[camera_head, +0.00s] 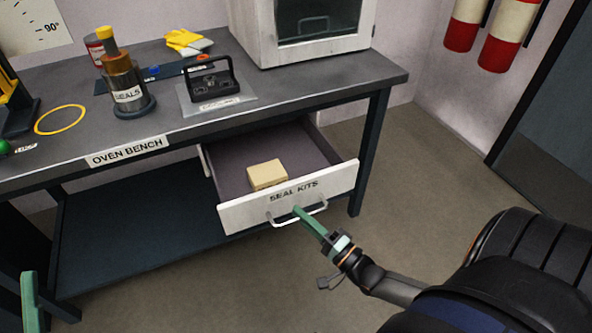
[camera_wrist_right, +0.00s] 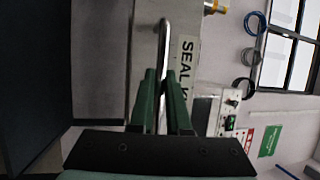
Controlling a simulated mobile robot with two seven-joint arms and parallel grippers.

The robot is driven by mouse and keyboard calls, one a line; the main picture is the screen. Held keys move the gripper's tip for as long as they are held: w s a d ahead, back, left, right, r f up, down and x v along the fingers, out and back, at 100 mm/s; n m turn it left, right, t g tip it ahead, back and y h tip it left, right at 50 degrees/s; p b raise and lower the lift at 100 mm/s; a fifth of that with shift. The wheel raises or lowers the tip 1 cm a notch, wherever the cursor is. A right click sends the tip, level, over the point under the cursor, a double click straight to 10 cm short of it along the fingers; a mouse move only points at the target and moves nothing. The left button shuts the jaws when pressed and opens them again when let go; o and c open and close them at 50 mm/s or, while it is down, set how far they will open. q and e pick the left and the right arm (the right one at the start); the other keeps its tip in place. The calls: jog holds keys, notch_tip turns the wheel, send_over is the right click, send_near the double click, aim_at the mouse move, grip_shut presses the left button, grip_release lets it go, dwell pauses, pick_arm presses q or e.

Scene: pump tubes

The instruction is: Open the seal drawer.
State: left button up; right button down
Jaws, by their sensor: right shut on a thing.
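The seal drawer (camera_head: 335,184) has a white front labelled "SEAL KITS" and hangs under the oven bench. It stands pulled out, with its dark inside showing and a tan box (camera_head: 267,174) lying in it. My right gripper (camera_head: 299,211) is at the metal bar handle (camera_head: 284,222) on the drawer front. In the right wrist view the green fingers (camera_wrist_right: 163,84) are shut on the handle (camera_wrist_right: 164,43), beside the drawer label. Of my left gripper, only a green finger (camera_head: 30,302) shows at the lower left edge, so its opening is hidden.
The oven bench (camera_head: 345,88) carries a seals canister (camera_head: 124,85), a black-handled device (camera_head: 214,84), a yellow ring (camera_head: 60,120), gloves (camera_head: 187,41) and a white oven (camera_head: 310,50). A bench leg (camera_head: 369,155) stands right of the drawer. Floor in front of the drawer is clear.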

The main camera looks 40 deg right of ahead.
pick_arm(q)
jog(key=shift+w+a+f+n+g+y, duration=0.15)
jog(key=shift+w+f+n+y, duration=0.15)
jog(key=shift+f, duration=0.2)
jog(key=shift+w+d+f+n+g+y, duration=0.15)
jog(key=shift+w+f+y, duration=0.1)
jog(key=shift+f+y, duration=0.25)
jog(key=shift+w+a+f+n+g+y, duration=0.15)
jog(key=shift+w+f+n+y, duration=0.15)
jog(key=shift+f, duration=0.25)
pick_arm(e)
jog(key=shift+s+a, duration=0.15)
jog(key=shift+s, duration=0.6)
jog(key=c, duration=0.9)
grip_release()
pick_arm(q)
jog(key=shift+n+g+y, duration=0.75)
jog(key=shift+y, duration=0.15)
jog(key=f, duration=0.2)
jog(key=w+f+p, duration=0.1)
jog(key=f, duration=0.1)
jog(key=shift+w+a+f, duration=0.15)
jog(key=shift+a+f, duration=0.05)
jog(key=shift+f, duration=0.15)
pick_arm(e)
jog(key=v, duration=1.2)
jog(key=shift+s+f, duration=0.1)
jog(key=shift+s, duration=0.15)
